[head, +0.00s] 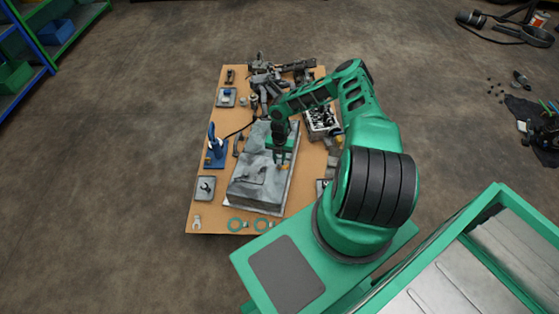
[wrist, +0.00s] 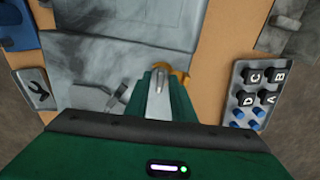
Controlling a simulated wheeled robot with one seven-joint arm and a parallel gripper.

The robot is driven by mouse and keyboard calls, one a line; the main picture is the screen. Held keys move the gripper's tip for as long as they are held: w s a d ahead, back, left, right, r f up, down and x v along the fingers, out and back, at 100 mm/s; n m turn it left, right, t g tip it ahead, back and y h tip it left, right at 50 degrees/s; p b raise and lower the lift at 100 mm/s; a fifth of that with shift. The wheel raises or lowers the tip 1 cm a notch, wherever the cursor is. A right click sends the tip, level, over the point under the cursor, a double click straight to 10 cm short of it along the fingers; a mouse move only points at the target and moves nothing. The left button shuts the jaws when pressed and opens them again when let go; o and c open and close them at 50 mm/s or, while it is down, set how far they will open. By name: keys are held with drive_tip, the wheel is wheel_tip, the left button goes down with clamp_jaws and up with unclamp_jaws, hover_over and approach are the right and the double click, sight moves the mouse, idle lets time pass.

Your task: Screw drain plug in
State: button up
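The large grey metal block (head: 262,180), likely the housing for the drain plug, lies on the brown board. My gripper (head: 281,160) reaches down over its right part. A small brass-coloured piece, perhaps the drain plug (head: 284,168), shows at my fingertips. In the wrist view my gripper (wrist: 160,82) points at the grey block (wrist: 110,55), its green fingers close together with a grey metal part between them.
A tray with lettered black pieces and blue pieces (wrist: 256,95) lies right of the block. A wrench-marked plate (wrist: 36,88) lies left.

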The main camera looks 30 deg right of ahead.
sight(280, 161)
drive_tip(key=shift+w+r, duration=0.1)
drive_tip(key=shift+d+r, duration=0.1)
drive_tip(key=shift+r, duration=2.15)
drive_tip(key=o, duration=0.6)
drive_tip(key=shift+c, duration=0.2)
wheel_tip(280, 161, up, 11)
drive_tip(key=shift+f, duration=0.2)
drive_tip(key=shift+r, duration=0.1)
